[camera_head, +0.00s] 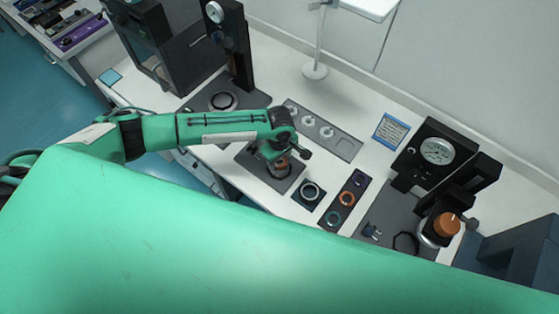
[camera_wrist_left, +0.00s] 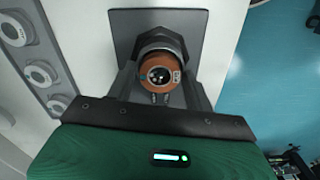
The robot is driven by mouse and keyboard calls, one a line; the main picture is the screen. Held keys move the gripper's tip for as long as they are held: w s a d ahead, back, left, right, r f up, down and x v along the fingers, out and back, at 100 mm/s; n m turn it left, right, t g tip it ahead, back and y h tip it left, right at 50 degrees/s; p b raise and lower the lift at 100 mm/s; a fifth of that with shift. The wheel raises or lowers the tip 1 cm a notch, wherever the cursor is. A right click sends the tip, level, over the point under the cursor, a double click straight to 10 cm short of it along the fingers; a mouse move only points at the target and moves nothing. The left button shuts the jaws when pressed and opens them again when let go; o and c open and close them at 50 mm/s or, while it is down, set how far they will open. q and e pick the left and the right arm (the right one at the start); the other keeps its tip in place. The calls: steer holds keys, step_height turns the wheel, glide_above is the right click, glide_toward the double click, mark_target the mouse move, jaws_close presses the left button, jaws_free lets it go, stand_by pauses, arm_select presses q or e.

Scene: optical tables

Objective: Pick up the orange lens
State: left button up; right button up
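An orange-ringed cylinder, seemingly a lens in a mount (camera_head: 283,163), stands on a dark square plate (camera_head: 256,168). In the left wrist view the orange ring (camera_wrist_left: 160,76) faces the camera, with a dark glassy centre. My left gripper (camera_head: 290,158) is over that plate, with its fingers (camera_wrist_left: 160,88) on either side of the cylinder. I cannot tell whether they touch it. My right gripper is not in view.
A grey strip with pale round parts (camera_head: 325,131) lies behind the arm. A dark square with a ring (camera_head: 309,192) lies beside the holder. A dial gauge stand (camera_head: 437,152) and an orange-topped knob (camera_head: 447,224) are at right. A tall black stand (camera_head: 232,45) is at the back.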

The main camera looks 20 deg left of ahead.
arm_select(q)
steer(key=c, duration=0.6)
steer(key=shift+r, duration=0.15)
